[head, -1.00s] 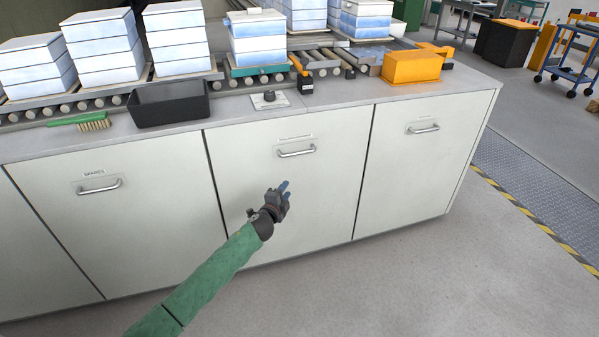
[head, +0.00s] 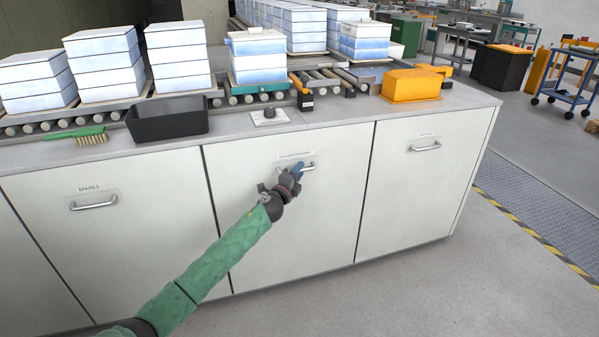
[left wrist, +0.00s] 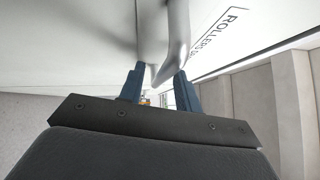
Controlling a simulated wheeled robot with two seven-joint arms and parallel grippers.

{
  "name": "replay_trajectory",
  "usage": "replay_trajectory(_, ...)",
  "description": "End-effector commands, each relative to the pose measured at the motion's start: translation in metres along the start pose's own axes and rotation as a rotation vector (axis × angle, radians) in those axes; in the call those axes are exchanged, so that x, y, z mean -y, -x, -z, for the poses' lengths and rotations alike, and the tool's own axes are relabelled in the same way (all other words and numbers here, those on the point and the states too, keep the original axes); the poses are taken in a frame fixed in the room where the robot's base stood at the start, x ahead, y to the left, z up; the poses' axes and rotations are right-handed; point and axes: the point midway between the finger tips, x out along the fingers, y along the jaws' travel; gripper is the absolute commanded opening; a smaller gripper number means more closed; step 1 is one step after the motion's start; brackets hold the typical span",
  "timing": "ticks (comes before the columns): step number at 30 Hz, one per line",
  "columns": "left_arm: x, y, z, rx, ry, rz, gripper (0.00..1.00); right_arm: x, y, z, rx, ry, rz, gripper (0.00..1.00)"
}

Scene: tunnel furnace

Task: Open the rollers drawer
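The rollers drawer (head: 240,190) is the middle white front of the bench and is closed. Its metal handle (head: 311,167) is partly hidden behind my left gripper (head: 300,174) in the head view. In the left wrist view the handle (left wrist: 165,40) lies between the two blue fingers of the gripper (left wrist: 159,78), close to the right-hand finger. The fingers stand apart with a gap around the handle. The label beside it (left wrist: 228,30) reads "ROLLERS", cut off at its end. My right gripper is not in view.
The spares drawer (head: 110,250) is on the left and another closed front (head: 415,195) on the right. On the worktop are a black tray (head: 168,125), a green brush (head: 75,137), an orange bin (head: 410,86) and a roller conveyor with stacked white boxes. The floor in front is clear.

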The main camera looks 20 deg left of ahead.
Motion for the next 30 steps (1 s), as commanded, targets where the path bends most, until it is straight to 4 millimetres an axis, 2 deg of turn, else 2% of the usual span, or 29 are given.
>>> replay_trajectory(4, 0.0006, -0.0085, 0.0000, 0.000, 0.000, 0.001, 0.33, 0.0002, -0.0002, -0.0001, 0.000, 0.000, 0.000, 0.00)
replay_trajectory(13, 0.0001, -0.0098, -0.0001, 0.000, 0.000, 0.000, 0.33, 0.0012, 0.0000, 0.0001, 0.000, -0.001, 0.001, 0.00)
replay_trajectory(14, 0.0001, -0.0098, -0.0002, 0.000, 0.000, 0.000, 0.29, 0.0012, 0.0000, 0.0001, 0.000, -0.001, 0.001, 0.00)
replay_trajectory(18, 0.0001, -0.0097, -0.0002, 0.000, 0.000, 0.000, 0.02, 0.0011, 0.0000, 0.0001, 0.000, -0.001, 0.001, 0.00)
replay_trajectory(19, 0.0000, -0.0097, -0.0002, 0.000, 0.000, 0.000, 0.00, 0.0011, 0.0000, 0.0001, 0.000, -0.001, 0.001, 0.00)
replay_trajectory(30, 0.0018, -0.0043, 0.0051, 0.000, 0.001, -0.001, 0.00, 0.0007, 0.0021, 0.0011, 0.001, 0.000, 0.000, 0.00)
